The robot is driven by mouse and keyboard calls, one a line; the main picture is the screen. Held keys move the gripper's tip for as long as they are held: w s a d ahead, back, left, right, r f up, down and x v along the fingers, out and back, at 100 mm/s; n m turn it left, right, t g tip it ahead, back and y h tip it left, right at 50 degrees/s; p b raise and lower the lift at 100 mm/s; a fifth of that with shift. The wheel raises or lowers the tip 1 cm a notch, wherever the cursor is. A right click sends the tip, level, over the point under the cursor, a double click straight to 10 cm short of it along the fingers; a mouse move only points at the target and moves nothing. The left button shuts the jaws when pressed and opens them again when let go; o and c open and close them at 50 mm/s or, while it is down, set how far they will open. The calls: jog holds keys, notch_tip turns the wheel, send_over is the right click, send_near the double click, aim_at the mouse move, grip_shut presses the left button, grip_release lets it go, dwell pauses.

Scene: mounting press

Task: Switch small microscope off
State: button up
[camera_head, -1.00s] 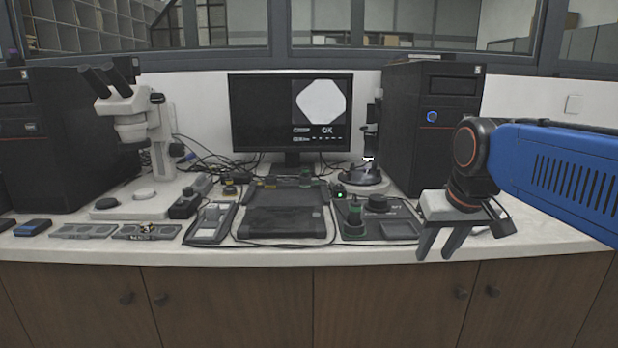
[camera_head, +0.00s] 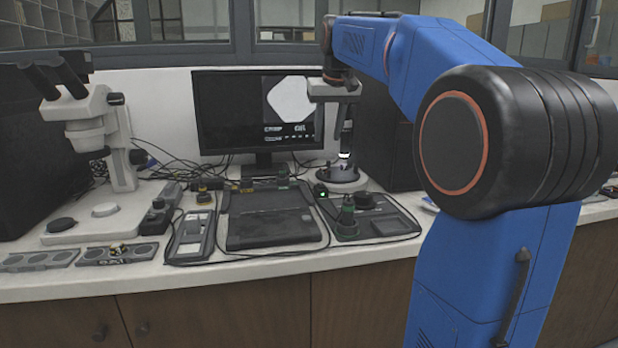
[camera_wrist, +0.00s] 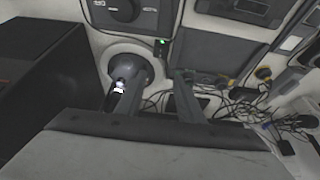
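Contact with the microscope cannot be told. A small box with a green light (camera_head: 321,190) sits in front of the base.
The monitor (camera_head: 230,115) is left of the small microscope, and a dark computer tower (camera_wrist: 40,85) is close on its other side. A larger white microscope (camera_head: 110,125) stands at left. Loose cables (camera_wrist: 205,97) lie behind the devices.

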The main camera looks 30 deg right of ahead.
aim_at(321, 185)
jog(key=x, duration=1.7)
